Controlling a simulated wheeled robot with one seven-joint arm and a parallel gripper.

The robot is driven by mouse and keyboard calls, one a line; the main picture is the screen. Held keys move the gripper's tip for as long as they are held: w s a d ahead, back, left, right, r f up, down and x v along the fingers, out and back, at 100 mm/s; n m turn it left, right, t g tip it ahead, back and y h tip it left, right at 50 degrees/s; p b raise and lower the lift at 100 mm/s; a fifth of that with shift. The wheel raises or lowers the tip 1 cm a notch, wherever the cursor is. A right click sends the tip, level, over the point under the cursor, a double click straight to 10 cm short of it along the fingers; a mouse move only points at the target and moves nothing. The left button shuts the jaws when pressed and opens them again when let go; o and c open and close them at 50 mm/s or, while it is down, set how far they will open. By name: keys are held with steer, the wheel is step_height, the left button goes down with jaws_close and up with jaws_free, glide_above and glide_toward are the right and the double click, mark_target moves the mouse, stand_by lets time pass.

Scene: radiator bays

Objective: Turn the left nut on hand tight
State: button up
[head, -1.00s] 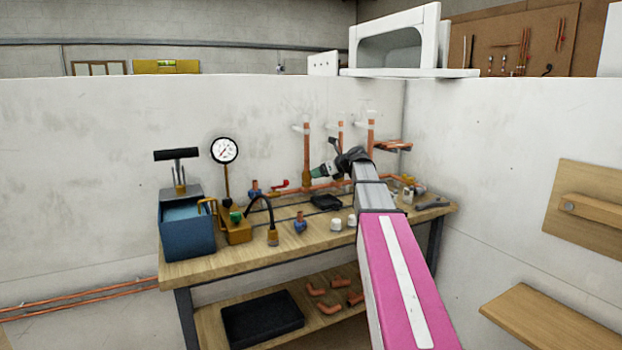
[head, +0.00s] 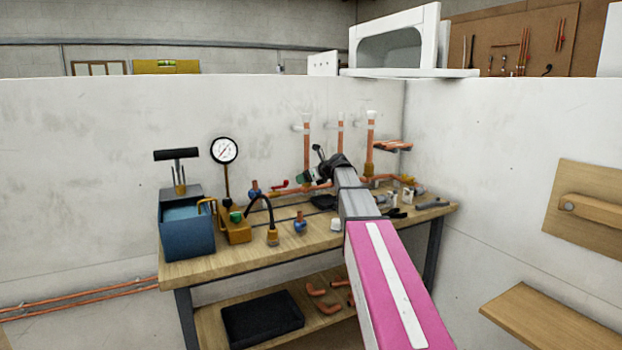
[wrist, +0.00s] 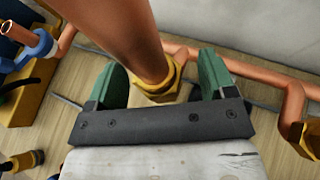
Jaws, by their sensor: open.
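The left vertical copper pipe (head: 307,145) rises in front of the white wall in the head view. In the wrist view the same pipe (wrist: 125,30) comes down between my fingers into a brass nut (wrist: 161,88). My gripper (wrist: 160,80) is open, with one green finger pad on each side of the nut and a visible gap to both. The nut's threads and how far it is on cannot be seen. In the head view my gripper (head: 309,178) is low at the pipe's foot and hides the nut.
Two more vertical pipes stand to the right, the middle one (head: 340,132) and the right one (head: 370,138). A blue valve (wrist: 38,45) is left of my gripper. A copper elbow with a brass fitting (wrist: 303,138) is at right. A pressure gauge (head: 224,150) stands on the bench.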

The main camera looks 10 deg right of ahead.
steer(key=c, duration=0.9)
steer(key=shift+s+a+m+t+h, duration=0.1)
steer(key=shift+s+m+t+h, duration=0.1)
steer(key=shift+m+t+h, duration=0.4)
steer(key=shift+w+m+t+h, duration=0.15)
steer(key=shift+m+t+h, duration=0.25)
steer(key=shift+m+h, duration=0.4)
steer(key=shift+m+h, duration=0.4)
steer(key=shift+m, duration=0.2)
steer(key=shift+m+t+h, duration=0.6)
steer(key=shift+m+h, duration=0.3)
